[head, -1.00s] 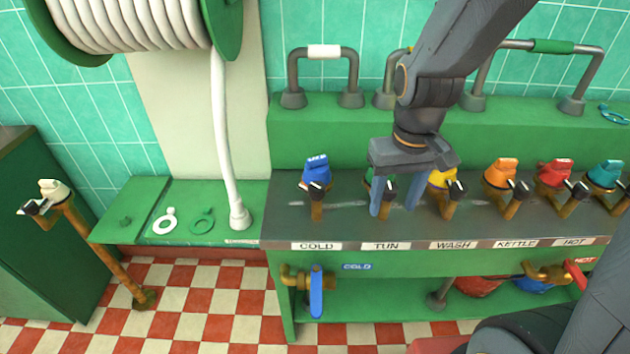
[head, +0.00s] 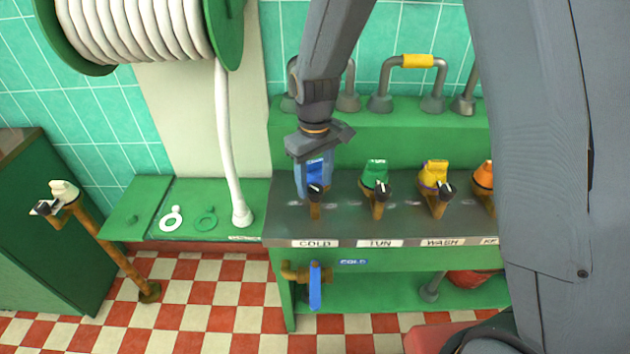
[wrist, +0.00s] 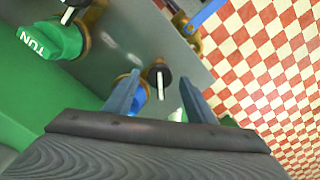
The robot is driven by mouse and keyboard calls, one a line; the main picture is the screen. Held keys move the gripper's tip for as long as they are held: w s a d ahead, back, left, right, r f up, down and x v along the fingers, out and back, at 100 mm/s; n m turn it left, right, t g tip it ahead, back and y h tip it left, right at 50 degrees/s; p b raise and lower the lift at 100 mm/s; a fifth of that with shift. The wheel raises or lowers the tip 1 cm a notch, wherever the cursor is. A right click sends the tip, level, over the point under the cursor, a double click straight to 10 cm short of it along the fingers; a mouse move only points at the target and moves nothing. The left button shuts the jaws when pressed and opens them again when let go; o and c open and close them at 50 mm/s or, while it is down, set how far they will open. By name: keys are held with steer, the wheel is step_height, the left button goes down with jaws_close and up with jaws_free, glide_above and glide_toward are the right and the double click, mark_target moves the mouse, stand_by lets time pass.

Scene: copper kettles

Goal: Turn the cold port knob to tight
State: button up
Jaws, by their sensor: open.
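The cold port has a blue knob (head: 315,172) above the COLD label (head: 316,243) on the grey panel. My gripper (head: 314,192) is over this port, fingers pointing down, open, with one finger on either side of the blue knob. In the wrist view my gripper (wrist: 160,95) has its fingers apart. The blue knob (wrist: 137,103) shows partly between them, near the left finger, with the port's black cap and pale pointer (wrist: 158,80) beside it. The palm hides much of the knob, and I cannot tell whether the fingers touch it.
The green tun knob (head: 375,174) and yellow wash knob (head: 433,174) stand close to the right. A blue-handled valve (head: 315,287) is below the panel. A white hose (head: 226,140) hangs to the left. My arm hides the right side.

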steer(key=shift+f, duration=0.6)
steer(key=c, duration=1)
steer(key=shift+c, duration=0.2)
steer(key=shift+m, duration=0.5)
steer(key=m+p, duration=0.1)
steer(key=m, duration=0.2)
steer(key=shift+r+m, duration=0.1)
steer(key=shift+m, duration=0.3)
steer(key=m+p, duration=0.1)
steer(key=m, duration=0.4)
steer(key=shift+w, duration=0.1)
